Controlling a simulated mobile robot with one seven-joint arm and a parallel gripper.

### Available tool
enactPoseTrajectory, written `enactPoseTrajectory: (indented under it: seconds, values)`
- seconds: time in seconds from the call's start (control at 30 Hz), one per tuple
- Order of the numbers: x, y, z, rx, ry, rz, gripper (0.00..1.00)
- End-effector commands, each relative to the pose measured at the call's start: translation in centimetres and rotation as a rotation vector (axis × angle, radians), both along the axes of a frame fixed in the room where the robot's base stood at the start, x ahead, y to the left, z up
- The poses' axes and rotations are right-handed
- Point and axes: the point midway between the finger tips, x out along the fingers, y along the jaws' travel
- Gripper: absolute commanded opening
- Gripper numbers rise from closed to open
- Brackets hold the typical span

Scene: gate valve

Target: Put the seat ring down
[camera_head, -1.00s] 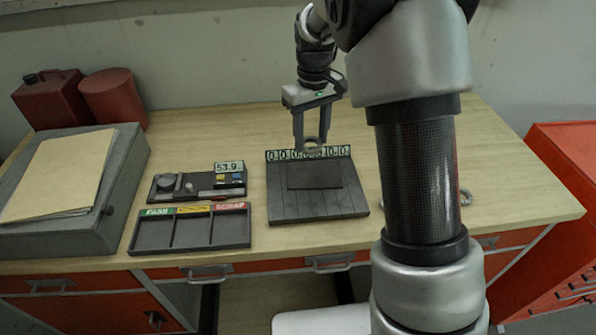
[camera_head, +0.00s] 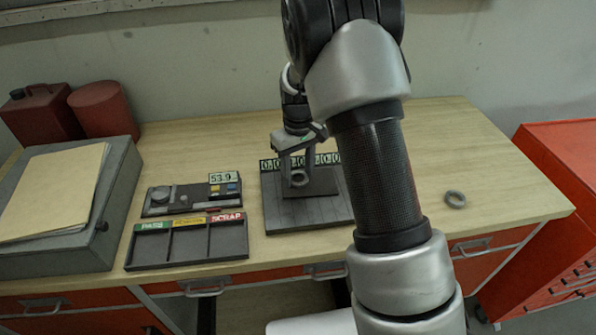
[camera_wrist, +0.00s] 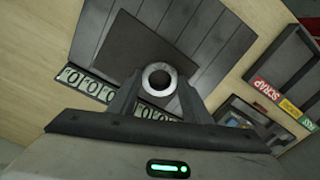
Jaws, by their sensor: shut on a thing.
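A small grey metal seat ring (camera_wrist: 159,79) is held between the fingertips of my gripper (camera_head: 299,180). In the wrist view my gripper (camera_wrist: 158,85) is shut on the ring, with a finger on each side. In the head view the ring (camera_head: 299,178) shows in front of the dark raised plate (camera_head: 322,185) on the slatted black board (camera_head: 290,218). I cannot tell whether the ring touches the plate.
A black tray (camera_head: 187,262) with PASS, a yellow-labelled middle and SCRAP compartments lies left of the board, its compartments looking empty. Behind it is a gauge unit (camera_head: 165,211) reading 53.9. A number strip (camera_head: 268,168) edges the board's back. The bench (camera_head: 480,160) is clear at right.

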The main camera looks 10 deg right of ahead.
Motion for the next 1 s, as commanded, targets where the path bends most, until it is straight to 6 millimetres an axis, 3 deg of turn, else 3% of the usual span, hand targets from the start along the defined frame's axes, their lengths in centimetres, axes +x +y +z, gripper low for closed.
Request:
enactPoseTrajectory:
  seconds: [0.37, 0.4, 0.5, 0.77, 1.0]
  values:
    - [0.1, 0.0, -0.6, 0.001, -0.002, 0.0, 0.17]
    - [0.1, 0.0, -0.4, 0.001, -0.002, 0.0, 0.51]
    - [0.1, 0.0, -0.4, 0.001, -0.002, 0.0, 0.63]
    - [0.1, 0.0, -0.3, 0.001, -0.002, 0.0, 0.63]
    - [0.2, 0.1, 2.4, 0.002, -0.008, 0.0, 0.63]
